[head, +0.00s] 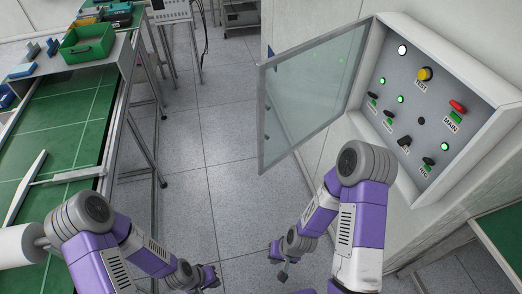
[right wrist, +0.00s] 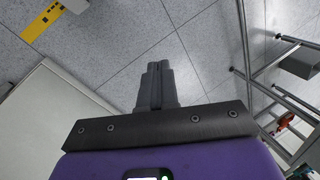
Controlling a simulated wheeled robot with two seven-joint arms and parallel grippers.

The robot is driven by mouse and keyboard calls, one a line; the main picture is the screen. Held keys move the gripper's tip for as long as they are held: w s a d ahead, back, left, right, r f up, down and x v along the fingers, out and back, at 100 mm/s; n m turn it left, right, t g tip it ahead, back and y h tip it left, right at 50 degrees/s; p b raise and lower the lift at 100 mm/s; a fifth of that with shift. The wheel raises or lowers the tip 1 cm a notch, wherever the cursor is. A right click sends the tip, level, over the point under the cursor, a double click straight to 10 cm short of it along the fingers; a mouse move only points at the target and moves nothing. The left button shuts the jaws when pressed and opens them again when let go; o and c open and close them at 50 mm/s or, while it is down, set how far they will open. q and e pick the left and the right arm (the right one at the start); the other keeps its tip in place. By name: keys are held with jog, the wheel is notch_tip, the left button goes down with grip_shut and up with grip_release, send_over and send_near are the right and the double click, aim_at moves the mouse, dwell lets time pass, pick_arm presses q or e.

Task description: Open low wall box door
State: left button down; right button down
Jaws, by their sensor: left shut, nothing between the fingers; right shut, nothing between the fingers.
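The wall box (head: 478,63) is on the white wall at the right of the head view. Its grey panel carries lamps, switches and a red knob. Its framed glass door (head: 310,96) is hinged on the box's left side and stands swung wide open, out over the floor. My right gripper (head: 281,268) is below the door's lower edge, apart from it, shut and empty. It also shows shut in the right wrist view (right wrist: 157,84), over bare floor tiles. My left gripper (head: 210,280) is low at the bottom middle, shut and empty, far from the door.
A green-topped workbench (head: 60,125) runs along the left, with a green bin (head: 87,44) on its shelf. A table edge (head: 502,232) is at the lower right. The tiled floor (head: 190,130) between bench and wall is clear.

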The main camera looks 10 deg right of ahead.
jog(key=w+d+r+m+t+p, duration=0.2)
jog(key=w+d+r+m+p, duration=0.1)
jog(key=r, duration=1)
jog(key=w+d+r+m+t+y+p, duration=0.1)
jog(key=w+d+r+m+t+p, duration=0.2)
jog(key=r, duration=1)
jog(key=w+d+r+m+t+p, duration=0.2)
jog(key=w+r+m, duration=0.1)
jog(key=r, duration=1)
jog(key=b, duration=0.5)
send_near(267, 154)
jog(key=s+f+x, duration=0.1)
jog(key=x, duration=0.4)
jog(key=shift+w+a+r, duration=0.2)
jog(key=shift+w+a, duration=0.05)
jog(key=shift+w, duration=0.45)
jog(key=shift+w, duration=0.1)
